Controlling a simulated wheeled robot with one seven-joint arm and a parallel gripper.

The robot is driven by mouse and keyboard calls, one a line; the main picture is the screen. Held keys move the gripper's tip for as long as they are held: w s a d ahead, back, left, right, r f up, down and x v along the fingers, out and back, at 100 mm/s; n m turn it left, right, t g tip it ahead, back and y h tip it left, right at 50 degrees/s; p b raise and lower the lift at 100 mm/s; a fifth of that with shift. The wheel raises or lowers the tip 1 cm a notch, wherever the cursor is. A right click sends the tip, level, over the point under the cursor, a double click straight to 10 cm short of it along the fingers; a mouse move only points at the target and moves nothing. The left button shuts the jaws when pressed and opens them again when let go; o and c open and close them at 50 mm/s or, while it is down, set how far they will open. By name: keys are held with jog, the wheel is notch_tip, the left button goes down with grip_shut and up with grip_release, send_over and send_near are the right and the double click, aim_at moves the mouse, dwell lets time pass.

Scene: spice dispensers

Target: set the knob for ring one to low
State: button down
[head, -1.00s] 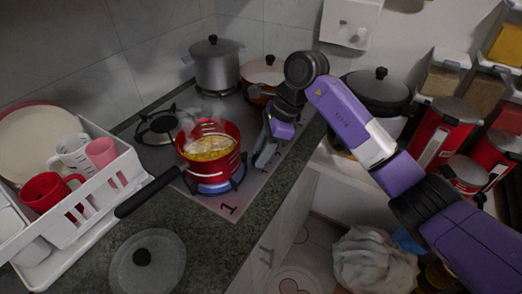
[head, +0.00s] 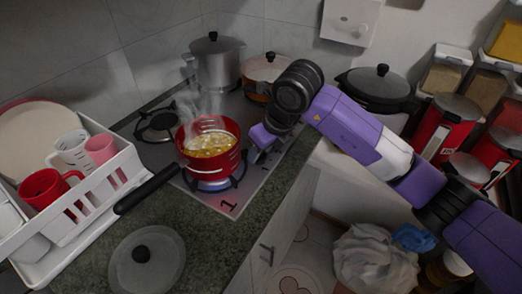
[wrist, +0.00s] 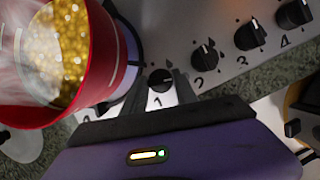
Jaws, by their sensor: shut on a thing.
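The knob for ring one (wrist: 160,81) is a small black dial above the printed "1" on the steel hob panel. In the wrist view my gripper (wrist: 156,88) has its fingers on either side of this knob and is shut on it. The exact direction of the knob's pointer is hard to tell. In the head view my gripper (head: 259,154) is at the right edge of the hob, beside the red pot (head: 208,168), and hides the knob. A blue flame (head: 213,185) burns under the pot on the front ring.
Knobs two (wrist: 205,55), three (wrist: 250,35) and four (wrist: 294,13) run along the panel. The red pot, steaming with yellow food, is close to my gripper. Its black handle (head: 148,190) points front left. A glass lid (head: 147,262) lies on the counter.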

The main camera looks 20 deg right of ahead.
jog(key=shift+a+m+h, duration=0.1)
jog(key=shift+m+h, duration=0.4)
jog(key=shift+m, duration=0.8)
jog(key=c, duration=1)
grip_release()
jog(key=shift+o, duration=0.2)
jog(key=shift+r, duration=0.15)
jog(key=v, duration=0.7)
jog(key=shift+s+r+b, duration=0.25)
jog(key=shift+b, duration=0.2)
jog(key=shift+c, duration=0.2)
